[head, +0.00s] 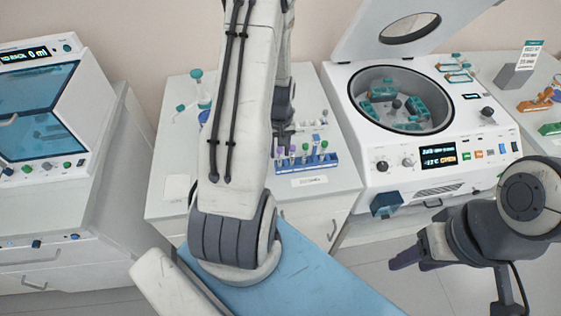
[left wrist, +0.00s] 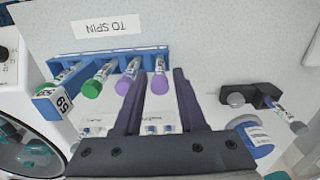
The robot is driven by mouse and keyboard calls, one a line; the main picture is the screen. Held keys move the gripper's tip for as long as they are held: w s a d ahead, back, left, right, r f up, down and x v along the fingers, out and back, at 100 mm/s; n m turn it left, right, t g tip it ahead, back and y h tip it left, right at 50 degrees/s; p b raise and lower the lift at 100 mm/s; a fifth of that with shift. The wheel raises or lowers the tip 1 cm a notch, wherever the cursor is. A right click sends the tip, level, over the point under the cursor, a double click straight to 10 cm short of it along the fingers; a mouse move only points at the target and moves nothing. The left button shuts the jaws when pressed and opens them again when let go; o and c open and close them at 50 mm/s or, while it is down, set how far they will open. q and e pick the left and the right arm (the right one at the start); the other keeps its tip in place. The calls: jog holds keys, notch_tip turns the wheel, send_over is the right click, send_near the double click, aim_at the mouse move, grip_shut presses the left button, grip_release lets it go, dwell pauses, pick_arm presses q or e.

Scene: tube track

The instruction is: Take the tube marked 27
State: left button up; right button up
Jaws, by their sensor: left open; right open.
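The blue tube rack (head: 320,162) stands on the white bench in the head view, holding several capped tubes. In the left wrist view the rack (left wrist: 110,55) holds tubes with green caps (left wrist: 92,89) and purple caps. My left gripper (left wrist: 160,73) is open, with its purple fingers pointing at the rack. One purple-capped tube (left wrist: 158,87) shows between the fingers, and another (left wrist: 124,86) lies just left of them. I cannot tell contact. I cannot read a 27 on any tube. My right gripper (head: 408,258) is open and empty at the lower right.
A centrifuge (head: 440,182) with its lid raised stands right of the rack. A numbered tag (left wrist: 61,101) sits at the rack's end, and a black holder (left wrist: 265,96) stands at the right. A cabinet with a blue window (head: 45,110) is at the left.

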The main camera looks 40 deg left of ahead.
pick_arm(q)
grip_shut()
jog(key=shift+r, duration=0.2)
notch_tip(320, 180, up, 8)
jog(key=shift+r+b, duration=0.25)
jog(key=shift+b, duration=0.9)
jog(key=shift+r, duration=0.65)
